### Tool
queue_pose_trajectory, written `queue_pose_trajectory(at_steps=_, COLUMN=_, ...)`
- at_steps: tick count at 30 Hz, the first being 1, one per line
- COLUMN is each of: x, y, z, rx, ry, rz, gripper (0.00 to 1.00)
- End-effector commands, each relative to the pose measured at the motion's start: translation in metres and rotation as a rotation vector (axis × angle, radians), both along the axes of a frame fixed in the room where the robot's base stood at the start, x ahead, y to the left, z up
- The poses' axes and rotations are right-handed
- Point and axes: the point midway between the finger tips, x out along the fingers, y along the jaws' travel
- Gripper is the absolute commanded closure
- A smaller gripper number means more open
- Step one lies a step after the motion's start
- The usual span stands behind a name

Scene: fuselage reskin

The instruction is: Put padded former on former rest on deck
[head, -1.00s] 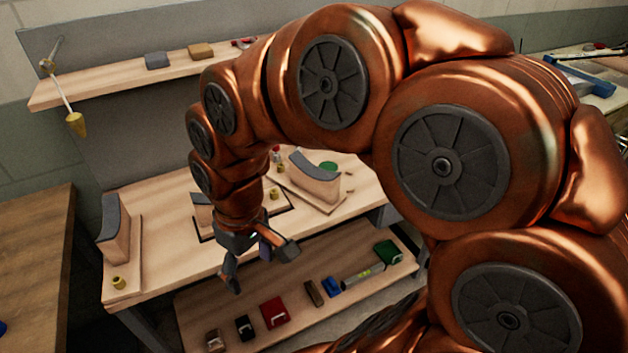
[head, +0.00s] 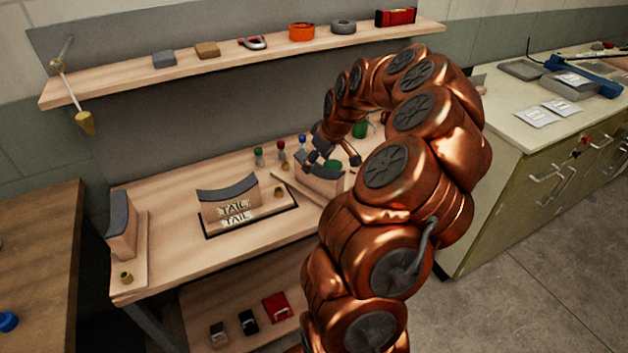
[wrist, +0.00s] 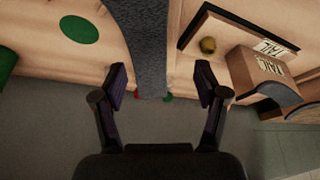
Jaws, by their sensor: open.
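Three wooden formers with curved grey pads stand along the wooden deck (head: 180,250). The left former (head: 120,232) is upright on a board. The middle former (head: 228,203) sits on a dark-edged base with TAIL labels (head: 236,220). The right former (head: 320,186) stands on a board, partly hidden by my arm. My gripper (head: 315,158) is open at the right former. In the wrist view my gripper (wrist: 160,85) has its fingers on either side of a grey-padded former (wrist: 145,45), with gaps visible. Which base is the former rest is not clear.
Small colored-top items (head: 281,150) stand behind the right former, near a green disc (wrist: 79,29). A shelf (head: 230,62) with tools runs above. A lower shelf (head: 215,300) holds several small boxes. A cabinet counter (head: 520,115) stands to the right.

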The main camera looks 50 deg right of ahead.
Motion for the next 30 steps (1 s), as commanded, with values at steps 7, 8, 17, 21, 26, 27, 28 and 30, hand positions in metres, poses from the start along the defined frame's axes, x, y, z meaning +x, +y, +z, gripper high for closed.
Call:
queue_pose_trajectory(at_steps=7, x=0.004, y=-0.006, z=-0.015, rx=-0.002, ry=-0.001, rz=-0.006, gripper=0.27)
queue_pose_trajectory(at_steps=8, x=0.005, y=-0.006, z=-0.017, rx=-0.001, ry=-0.001, rz=-0.006, gripper=0.27)
queue_pose_trajectory(at_steps=17, x=0.012, y=-0.006, z=-0.029, rx=-0.002, ry=-0.001, rz=-0.006, gripper=0.27)
queue_pose_trajectory(at_steps=21, x=0.017, y=-0.009, z=-0.038, rx=-0.002, ry=0.000, rz=-0.006, gripper=0.27)
queue_pose_trajectory(at_steps=26, x=0.024, y=-0.011, z=-0.050, rx=-0.001, ry=0.001, rz=-0.005, gripper=0.27)
queue_pose_trajectory(at_steps=27, x=0.026, y=-0.011, z=-0.055, rx=0.000, ry=0.002, rz=-0.004, gripper=0.27)
queue_pose_trajectory(at_steps=28, x=0.027, y=-0.011, z=-0.059, rx=0.000, ry=0.003, rz=-0.004, gripper=0.27)
queue_pose_trajectory(at_steps=30, x=0.030, y=-0.011, z=-0.066, rx=0.000, ry=0.001, rz=-0.005, gripper=0.27)
